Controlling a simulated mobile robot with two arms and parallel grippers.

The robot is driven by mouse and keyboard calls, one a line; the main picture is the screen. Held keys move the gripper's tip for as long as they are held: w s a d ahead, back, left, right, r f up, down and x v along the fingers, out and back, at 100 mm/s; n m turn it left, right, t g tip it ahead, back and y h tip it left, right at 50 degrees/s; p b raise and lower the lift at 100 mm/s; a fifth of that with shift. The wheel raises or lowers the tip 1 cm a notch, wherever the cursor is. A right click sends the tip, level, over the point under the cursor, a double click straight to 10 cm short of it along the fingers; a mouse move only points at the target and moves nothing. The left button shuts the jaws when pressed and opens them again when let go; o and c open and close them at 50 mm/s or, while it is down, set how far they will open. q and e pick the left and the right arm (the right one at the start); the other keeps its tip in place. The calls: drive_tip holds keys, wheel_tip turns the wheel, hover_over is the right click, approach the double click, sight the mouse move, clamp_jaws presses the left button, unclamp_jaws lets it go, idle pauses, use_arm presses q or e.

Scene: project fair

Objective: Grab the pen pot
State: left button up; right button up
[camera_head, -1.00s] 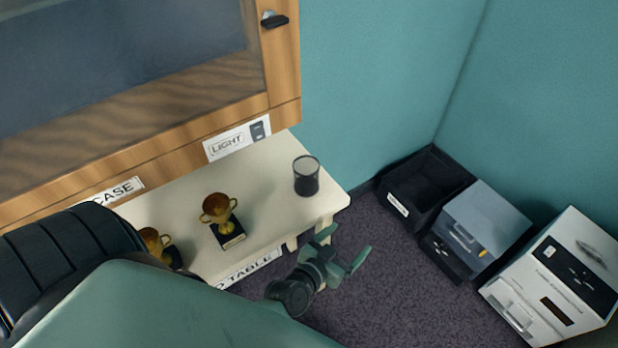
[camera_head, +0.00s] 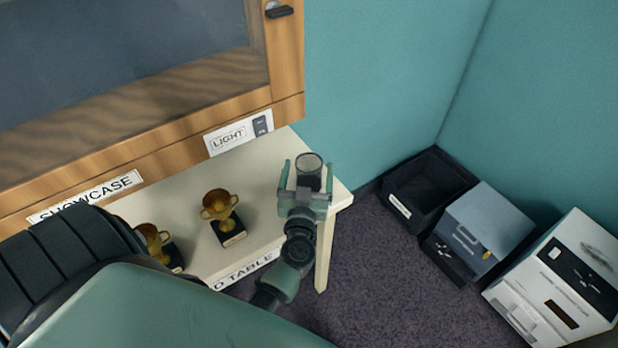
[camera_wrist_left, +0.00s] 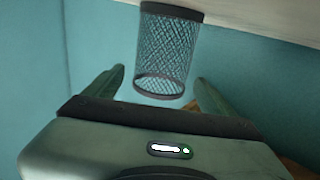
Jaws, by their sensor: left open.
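The pen pot (camera_head: 309,163) is a dark mesh cup, standing upright near the right end of the cream table (camera_head: 265,168). My left gripper (camera_head: 307,174) is open, with one finger on each side of the pot in the head view. In the left wrist view the mesh pot (camera_wrist_left: 165,50) shows ahead, between the lines of the open fingers (camera_wrist_left: 160,82). Whether a finger touches it I cannot tell. The gripper hides the pot's lower part in the head view. My right gripper is not in view.
Two gold trophies stand left of the pot, one nearer (camera_head: 221,214) and one partly hidden by my arm (camera_head: 158,243). The wooden showcase (camera_head: 160,115) rises behind the table. A black bin (camera_head: 425,187) and box-shaped units (camera_head: 484,232) stand on the floor at right.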

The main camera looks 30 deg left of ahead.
use_arm(q)
drive_tip(key=shift+x, duration=1.1)
drive_tip(key=c, duration=1.5)
